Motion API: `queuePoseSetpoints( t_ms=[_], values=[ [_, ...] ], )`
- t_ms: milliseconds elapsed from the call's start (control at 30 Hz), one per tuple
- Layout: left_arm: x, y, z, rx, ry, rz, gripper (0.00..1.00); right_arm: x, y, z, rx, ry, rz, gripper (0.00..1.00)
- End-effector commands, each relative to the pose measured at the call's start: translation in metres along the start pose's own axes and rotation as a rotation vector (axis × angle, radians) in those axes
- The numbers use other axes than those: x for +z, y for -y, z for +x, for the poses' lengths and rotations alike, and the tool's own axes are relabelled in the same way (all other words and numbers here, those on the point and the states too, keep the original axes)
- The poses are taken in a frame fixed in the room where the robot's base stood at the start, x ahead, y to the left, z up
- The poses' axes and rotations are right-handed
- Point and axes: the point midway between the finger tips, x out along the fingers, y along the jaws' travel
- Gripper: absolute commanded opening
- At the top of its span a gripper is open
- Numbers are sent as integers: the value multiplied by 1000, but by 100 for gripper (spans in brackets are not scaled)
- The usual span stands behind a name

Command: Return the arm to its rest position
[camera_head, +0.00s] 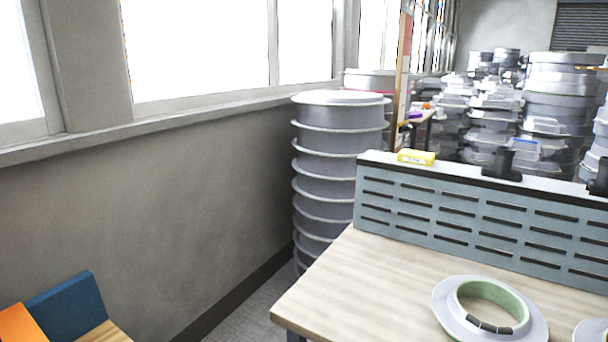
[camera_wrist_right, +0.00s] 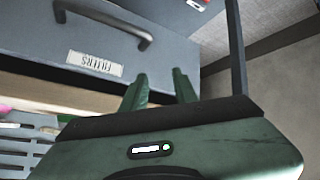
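In the right wrist view my right gripper (camera_wrist_right: 159,76) shows two green fingers standing apart with nothing between them. Beyond it is a grey drawer front (camera_wrist_right: 185,45) with a dark bar handle (camera_wrist_right: 112,22) and a label (camera_wrist_right: 95,65) reading FILLERS, upside down in this view. The fingers are apart from the handle. Neither of my arms shows in the head view, and my left gripper is in no view.
A wooden table (camera_head: 345,285) at right carries a pale ring-shaped mould (camera_head: 450,318) and a slotted grey panel (camera_head: 470,215) with a yellow box (camera_head: 416,156) on top. A tall stack of grey moulds (camera_head: 335,145) stands by the window wall. A blue panel (camera_head: 65,305) is lower left.

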Motion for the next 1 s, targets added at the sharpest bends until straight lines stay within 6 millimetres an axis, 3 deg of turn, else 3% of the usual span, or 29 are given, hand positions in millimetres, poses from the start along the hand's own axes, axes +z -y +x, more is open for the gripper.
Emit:
queuePoseSetpoints(
  t_ms=[33, 100, 333, 667, 867, 1000],
  values=[
    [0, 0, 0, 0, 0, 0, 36, 24, 9, -3, -31, 82, 11, 29],
    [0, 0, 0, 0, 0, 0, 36, 54, 20, -10, -72, 187, 16, 29],
    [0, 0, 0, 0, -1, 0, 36, 133, 56, -46, -216, 477, 22, 29],
    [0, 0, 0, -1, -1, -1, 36, 196, 81, 41, -222, 520, 10, 29],
    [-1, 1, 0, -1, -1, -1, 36, 270, 103, 98, -230, 559, 1, 29],
    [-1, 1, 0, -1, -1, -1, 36, 337, 116, 128, -235, 588, -8, 29]
  ],
)
